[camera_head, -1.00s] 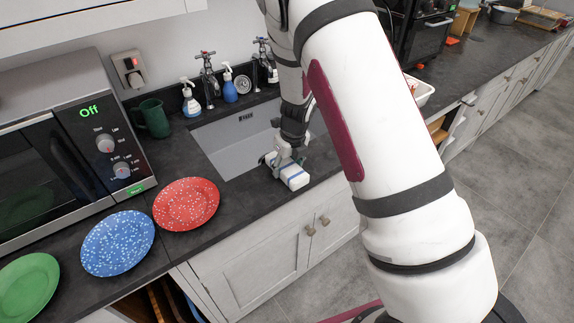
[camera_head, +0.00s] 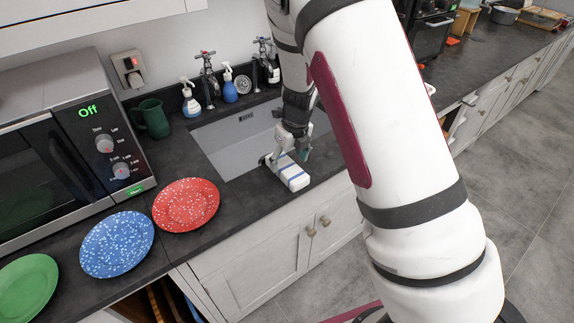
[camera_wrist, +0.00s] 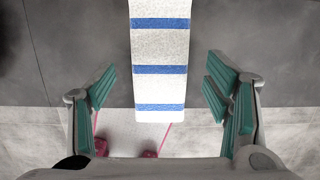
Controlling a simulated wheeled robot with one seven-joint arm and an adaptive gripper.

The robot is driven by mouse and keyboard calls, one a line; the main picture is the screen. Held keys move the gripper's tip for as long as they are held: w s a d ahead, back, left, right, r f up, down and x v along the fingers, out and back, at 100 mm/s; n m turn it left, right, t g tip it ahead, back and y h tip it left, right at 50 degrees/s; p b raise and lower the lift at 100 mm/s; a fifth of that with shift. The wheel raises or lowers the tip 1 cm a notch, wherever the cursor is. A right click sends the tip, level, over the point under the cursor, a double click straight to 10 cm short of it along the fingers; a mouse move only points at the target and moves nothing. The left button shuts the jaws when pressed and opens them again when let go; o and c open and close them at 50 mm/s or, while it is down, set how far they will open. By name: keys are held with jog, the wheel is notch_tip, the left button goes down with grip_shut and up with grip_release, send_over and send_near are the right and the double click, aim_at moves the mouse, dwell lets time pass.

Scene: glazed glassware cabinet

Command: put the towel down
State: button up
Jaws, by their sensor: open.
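The towel (camera_head: 293,176) is a white folded strip with blue stripes. It lies on the dark worktop at the front edge of the sink. In the wrist view the towel (camera_wrist: 160,50) runs down the middle of the picture, with one end toward me. My gripper (camera_head: 287,154) is just above the towel, by the sink's front rim. In the wrist view my gripper (camera_wrist: 159,80) is open, with one green-padded finger on each side of the towel and a gap between each finger and the cloth.
The sink (camera_head: 236,145) lies behind the towel, with taps (camera_head: 208,78) and soap bottles (camera_head: 190,102) along the wall. A red plate (camera_head: 186,204), blue plate (camera_head: 117,244), green mug (camera_head: 153,119) and microwave (camera_head: 62,150) stand to the left. The worktop's front edge drops to cabinet doors.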

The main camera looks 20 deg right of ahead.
aim_at(291, 170)
jog(key=s+a+r+n+y, duration=0.1)
jog(key=s+r+n, duration=0.3)
jog(key=r, duration=0.5)
jog(key=s+a+r+n+y, duration=0.1)
jog(key=s+r+n, duration=0.3)
jog(key=r, duration=0.5)
jog(key=s+d+r+n+t+h, duration=0.1)
jog(key=s+r+n, duration=0.5)
jog(key=s+n, duration=0.4)
jog(key=s+r+n+t+h, duration=0.1)
jog(key=s+r+n+t, duration=0.1)
jog(key=s+r+n, duration=0.4)
jog(key=s+n, duration=0.5)
jog(key=n, duration=0.3)
jog(key=shift+s+d+h, duration=0.25)
jog(key=shift+d+h, duration=0.05)
jog(key=shift+d, duration=0.1)
jog(key=shift+o, duration=0.5)
jog(key=shift+w, duration=0.1)
